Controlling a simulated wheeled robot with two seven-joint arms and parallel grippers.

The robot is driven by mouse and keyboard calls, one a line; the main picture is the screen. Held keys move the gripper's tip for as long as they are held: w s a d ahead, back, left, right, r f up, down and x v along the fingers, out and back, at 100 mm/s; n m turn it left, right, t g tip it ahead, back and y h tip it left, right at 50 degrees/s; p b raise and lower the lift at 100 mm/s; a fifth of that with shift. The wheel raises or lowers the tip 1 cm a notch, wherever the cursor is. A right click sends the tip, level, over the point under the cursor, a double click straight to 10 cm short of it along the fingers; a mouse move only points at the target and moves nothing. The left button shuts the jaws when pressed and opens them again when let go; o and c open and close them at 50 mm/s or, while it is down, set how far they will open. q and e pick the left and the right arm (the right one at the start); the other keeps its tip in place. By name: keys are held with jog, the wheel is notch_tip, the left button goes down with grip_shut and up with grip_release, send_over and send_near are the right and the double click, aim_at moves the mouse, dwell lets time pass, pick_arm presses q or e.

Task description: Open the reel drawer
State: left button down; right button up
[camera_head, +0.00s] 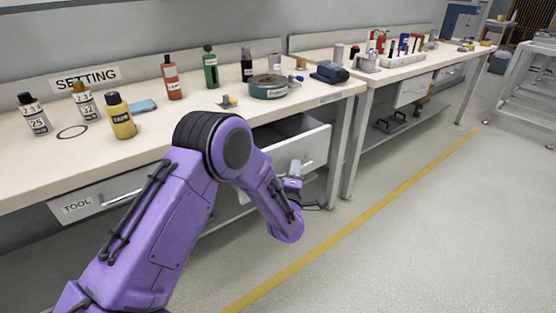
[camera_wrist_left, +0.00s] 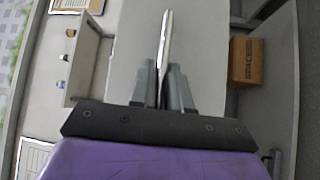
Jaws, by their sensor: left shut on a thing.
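The drawer (camera_head: 314,150) under the right end of the near bench stands pulled out, with its dark inside showing. Its label is not readable, so I cannot confirm that it is the reel drawer. My left gripper (camera_head: 293,172) is at the drawer's front, partly hidden by its own wrist. In the left wrist view the gripper (camera_wrist_left: 161,85) is shut on the drawer's metal bar handle (camera_wrist_left: 166,40), against the pale front panel (camera_wrist_left: 132,50). My right gripper is not in view.
A shut drawer labelled TOOL (camera_head: 78,207) sits to the left. Bottles and a green round tin (camera_head: 268,90) stand on the bench top (camera_head: 190,128). A cardboard box (camera_wrist_left: 246,61) lies beside the drawer in the wrist view. The floor (camera_head: 420,240) to the right is clear.

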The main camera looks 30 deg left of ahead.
pick_arm(q)
jog(key=s+d, duration=0.4)
jog(key=d, duration=0.6)
jog(key=shift+s+d, duration=0.15)
jog(key=c, duration=1.2)
grip_release()
jog(key=v, duration=1)
jog(key=shift+s+p, duration=0.25)
jog(key=shift+p, duration=0.2)
jog(key=shift+d+f, duration=0.1)
